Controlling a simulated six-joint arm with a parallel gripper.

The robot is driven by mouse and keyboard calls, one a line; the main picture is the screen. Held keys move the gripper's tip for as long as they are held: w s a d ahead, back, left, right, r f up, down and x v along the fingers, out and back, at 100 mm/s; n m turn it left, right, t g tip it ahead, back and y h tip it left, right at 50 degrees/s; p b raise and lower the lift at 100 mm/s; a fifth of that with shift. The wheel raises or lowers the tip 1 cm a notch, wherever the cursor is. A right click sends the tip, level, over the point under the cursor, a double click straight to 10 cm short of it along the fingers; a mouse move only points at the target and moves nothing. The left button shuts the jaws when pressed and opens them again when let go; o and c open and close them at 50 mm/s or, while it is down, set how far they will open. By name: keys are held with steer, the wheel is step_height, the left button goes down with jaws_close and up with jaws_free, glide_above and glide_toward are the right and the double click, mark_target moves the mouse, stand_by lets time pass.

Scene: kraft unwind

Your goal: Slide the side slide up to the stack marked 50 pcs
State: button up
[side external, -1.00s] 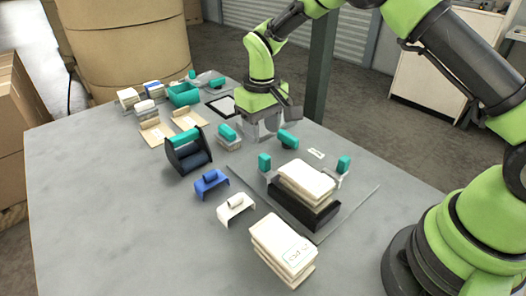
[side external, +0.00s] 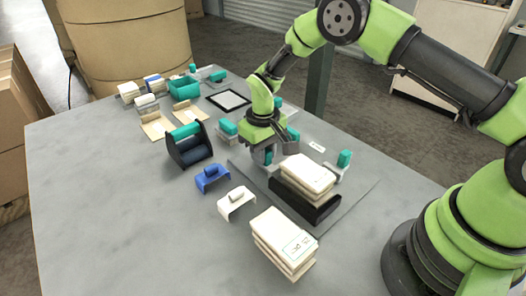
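A stack of cream packs (side external: 308,172) sits in a black holder (side external: 312,208) on a grey plate. Two teal-knobbed side slides flank it: the right one (side external: 344,159) is clear to see, and the left one (side external: 268,157) is mostly hidden by my gripper. My gripper (side external: 264,160) points down at the left slide's knob, with its fingers low beside it. Whether they are closed on the knob cannot be told. Another cream stack (side external: 283,242) with a printed label stands at the front; its number is too small to read.
A white bracket (side external: 236,203), a blue bracket (side external: 211,179) and a black roller stand (side external: 189,147) with a teal bar lie left of the plate. A teal-topped block (side external: 228,130) and another teal knob (side external: 293,135) are close to my gripper. The table's front left is clear.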

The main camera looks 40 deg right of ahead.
jaws_close()
steer(key=shift+s, duration=1.65)
steer(key=o, duration=0.7)
jaws_free()
step_height(320, 180, up, 10)
